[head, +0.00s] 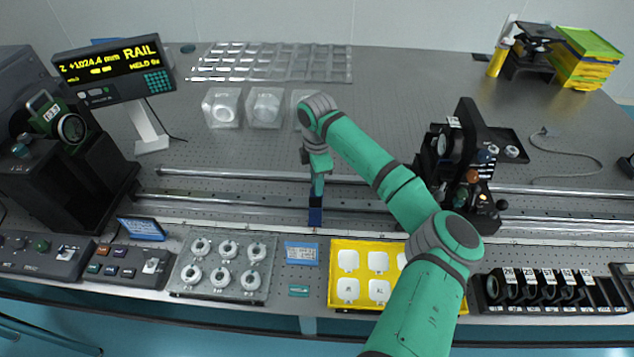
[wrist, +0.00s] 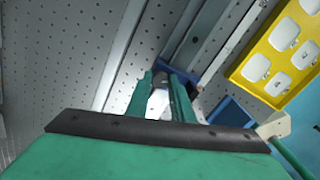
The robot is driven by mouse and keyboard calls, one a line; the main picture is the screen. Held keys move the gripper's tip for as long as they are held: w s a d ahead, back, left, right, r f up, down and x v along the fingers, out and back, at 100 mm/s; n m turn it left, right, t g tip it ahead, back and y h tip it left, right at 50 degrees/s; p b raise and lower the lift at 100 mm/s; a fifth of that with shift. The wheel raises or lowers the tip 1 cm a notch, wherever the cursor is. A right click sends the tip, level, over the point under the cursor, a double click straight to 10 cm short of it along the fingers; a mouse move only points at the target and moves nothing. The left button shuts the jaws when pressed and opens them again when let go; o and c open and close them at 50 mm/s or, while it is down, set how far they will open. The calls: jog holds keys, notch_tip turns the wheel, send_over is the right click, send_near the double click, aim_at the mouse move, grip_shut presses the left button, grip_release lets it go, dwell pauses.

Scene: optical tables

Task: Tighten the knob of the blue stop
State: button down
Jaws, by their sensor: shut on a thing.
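The blue stop (head: 315,216) sits on the front rail, below my gripper (head: 318,172). In the wrist view the blue stop (wrist: 184,74) shows just beyond my fingers. My gripper (wrist: 162,90) points down at the stop, and its two green fingers are closed on a small dark knob (wrist: 160,82) between them. The fingers hide much of the knob, so I cannot tell how far it is turned.
Two long rails (head: 240,197) run across the table. A black optics carriage (head: 462,165) stands on them at right. A yellow tray (head: 336,275) and a grey tray of round mounts (head: 222,262) lie in front. Clear boxes (head: 265,106) stand behind.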

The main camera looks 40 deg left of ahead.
jog(key=n, duration=0.7)
jog(key=shift+n, duration=0.3)
jog(key=n, duration=1.4)
jog(key=shift+n, duration=0.3)
jog(key=n, duration=0.3)
jog(key=shift+n, duration=2.2)
